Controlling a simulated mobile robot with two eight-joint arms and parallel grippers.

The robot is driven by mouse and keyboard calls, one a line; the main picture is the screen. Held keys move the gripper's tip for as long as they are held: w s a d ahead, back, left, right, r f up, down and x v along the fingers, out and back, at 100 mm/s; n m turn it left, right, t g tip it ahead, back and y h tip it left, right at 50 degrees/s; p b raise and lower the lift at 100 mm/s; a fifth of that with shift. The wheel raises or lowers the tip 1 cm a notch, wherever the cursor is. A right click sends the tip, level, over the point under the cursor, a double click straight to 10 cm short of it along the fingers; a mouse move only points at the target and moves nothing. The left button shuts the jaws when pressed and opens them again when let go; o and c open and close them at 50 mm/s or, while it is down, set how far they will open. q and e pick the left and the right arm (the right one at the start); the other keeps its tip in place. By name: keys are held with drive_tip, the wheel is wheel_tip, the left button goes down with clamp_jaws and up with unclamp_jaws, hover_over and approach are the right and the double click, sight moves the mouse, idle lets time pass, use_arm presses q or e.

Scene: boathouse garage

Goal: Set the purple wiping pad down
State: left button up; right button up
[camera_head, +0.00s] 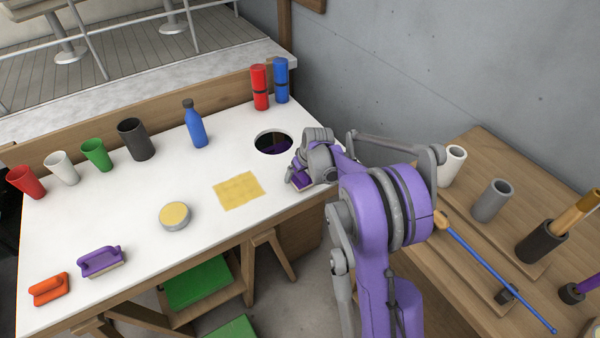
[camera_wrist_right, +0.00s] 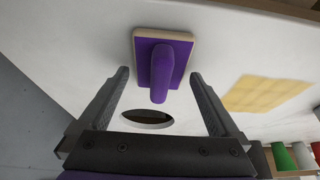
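A purple wiping pad with a pale base lies on the white table near its front right edge. It shows in the head view (camera_head: 302,182), partly hidden by my right gripper (camera_head: 297,174), and in the right wrist view (camera_wrist_right: 165,62). In the wrist view my right gripper (camera_wrist_right: 158,78) is open. Its fingers stand on either side of the pad's handle, with a clear gap on both sides. A second purple pad (camera_head: 101,261) sits at the table's left front. My left gripper is not in view.
A round hole (camera_head: 273,142) opens in the table just behind the gripper. A yellow cloth (camera_head: 239,191), a round tin (camera_head: 174,216), an orange brush (camera_head: 49,289) and a blue bottle (camera_head: 195,125) stand leftward. A wooden bench (camera_head: 440,280) is at right.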

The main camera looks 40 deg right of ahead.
drive_tip(key=v, duration=1)
drive_tip(key=shift+r+p, duration=0.35)
drive_tip(key=shift+r, duration=0.05)
drive_tip(key=shift+s, duration=0.1)
clamp_jaws()
idle(0.6)
idle(0.7)
